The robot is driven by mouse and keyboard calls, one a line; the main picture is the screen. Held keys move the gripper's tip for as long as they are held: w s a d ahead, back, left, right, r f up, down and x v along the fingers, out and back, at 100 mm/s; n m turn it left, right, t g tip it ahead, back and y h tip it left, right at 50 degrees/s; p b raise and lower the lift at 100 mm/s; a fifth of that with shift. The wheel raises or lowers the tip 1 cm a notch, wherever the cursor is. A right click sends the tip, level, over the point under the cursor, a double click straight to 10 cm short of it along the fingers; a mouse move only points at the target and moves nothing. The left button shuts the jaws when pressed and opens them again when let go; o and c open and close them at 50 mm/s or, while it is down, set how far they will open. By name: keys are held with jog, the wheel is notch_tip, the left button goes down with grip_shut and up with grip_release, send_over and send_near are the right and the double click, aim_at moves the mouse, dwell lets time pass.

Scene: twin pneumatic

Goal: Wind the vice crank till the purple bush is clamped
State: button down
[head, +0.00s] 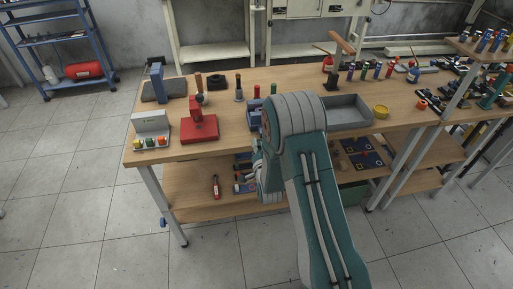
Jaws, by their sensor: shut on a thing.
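My arm's grey and teal links fill the middle of the head view and cover part of the bench. Small red and blue-green parts (256,91) show just behind my arm's elbow, too small and too covered to name. How the bush sits between the jaws cannot be seen.
The wooden bench (230,152) carries a red press-like tool (200,126), a white box with coloured buttons (151,126), a blue block on a dark plate (157,83), a grey tray (346,110) and a yellow ring (380,111). The tiled floor in front is clear.

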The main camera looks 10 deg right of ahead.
jog(key=shift+s+d+r+m, duration=0.1)
jog(key=shift+d+r+m, duration=0.55)
jog(key=shift+m, duration=2.05)
jog(key=shift+w+d+r+m, duration=0.1)
jog(key=shift+d+m, duration=1)
jog(key=shift+m, duration=1.6)
jog(key=shift+s+d+r+m, duration=0.2)
jog(key=shift+d+m, duration=0.7)
jog(key=shift+m, duration=1.8)
jog(key=shift+w, duration=0.1)
jog(key=c, duration=0.7)
grip_release()
jog(key=shift+o, duration=0.6)
jog(key=shift+r, duration=0.15)
